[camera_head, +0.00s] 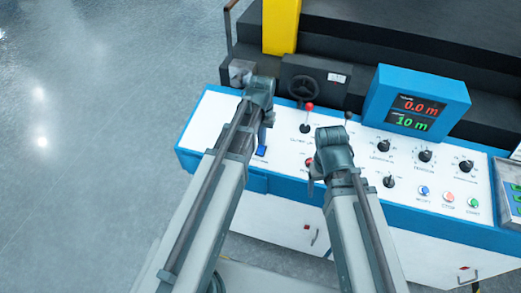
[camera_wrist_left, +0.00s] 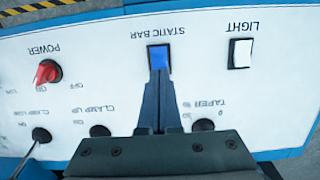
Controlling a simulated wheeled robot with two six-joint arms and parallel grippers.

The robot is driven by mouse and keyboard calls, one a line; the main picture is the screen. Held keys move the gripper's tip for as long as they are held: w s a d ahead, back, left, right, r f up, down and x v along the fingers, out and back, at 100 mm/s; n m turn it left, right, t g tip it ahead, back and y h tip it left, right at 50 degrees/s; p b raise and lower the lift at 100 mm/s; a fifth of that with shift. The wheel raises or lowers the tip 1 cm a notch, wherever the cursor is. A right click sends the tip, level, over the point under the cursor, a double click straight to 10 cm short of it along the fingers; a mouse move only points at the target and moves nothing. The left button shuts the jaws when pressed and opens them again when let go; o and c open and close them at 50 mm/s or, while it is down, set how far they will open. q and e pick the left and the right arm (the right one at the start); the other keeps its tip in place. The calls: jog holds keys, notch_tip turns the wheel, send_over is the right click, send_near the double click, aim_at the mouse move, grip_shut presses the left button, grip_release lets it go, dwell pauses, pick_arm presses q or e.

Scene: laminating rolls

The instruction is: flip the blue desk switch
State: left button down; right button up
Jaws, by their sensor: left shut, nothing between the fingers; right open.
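The blue desk switch (camera_wrist_left: 158,56), labelled STATIC BAR, sits on the white panel in the left wrist view. In the head view it shows as a small blue patch (camera_head: 261,151) beside my left arm. My left gripper (camera_wrist_left: 158,80) is shut and empty. Its fingertips overlap the lower edge of the switch in the left wrist view; I cannot tell whether they touch it. In the head view my left gripper (camera_head: 264,138) points down at the switch. My right gripper (camera_head: 314,180) is open over the panel to the right, its fingers mostly hidden by its wrist.
Near the switch are a white LIGHT switch (camera_wrist_left: 240,54) and a red POWER knob (camera_wrist_left: 47,72). A red-topped lever (camera_head: 308,112) stands between my arms. A blue display box (camera_head: 415,98) and several black knobs lie to the right. Open floor is at the left.

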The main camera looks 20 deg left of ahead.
aim_at(262, 149)
pick_arm(q)
jog(key=shift+f+b, duration=0.75)
jog(key=shift+f, duration=0.1)
jog(key=shift+r, duration=0.1)
dwell(0.3)
notch_tip(262, 149, up, 7)
jog(key=p, duration=0.7)
jog(key=s+d+f+m+y+b, duration=0.1)
jog(key=s+d+f+m+b, duration=0.2)
jog(key=s+d, duration=0.7)
jog(key=s+f+b, duration=0.2)
jog(key=s, duration=0.2)
jog(key=shift+s+d, duration=0.15)
jog(key=shift+d, duration=0.1)
dwell(0.3)
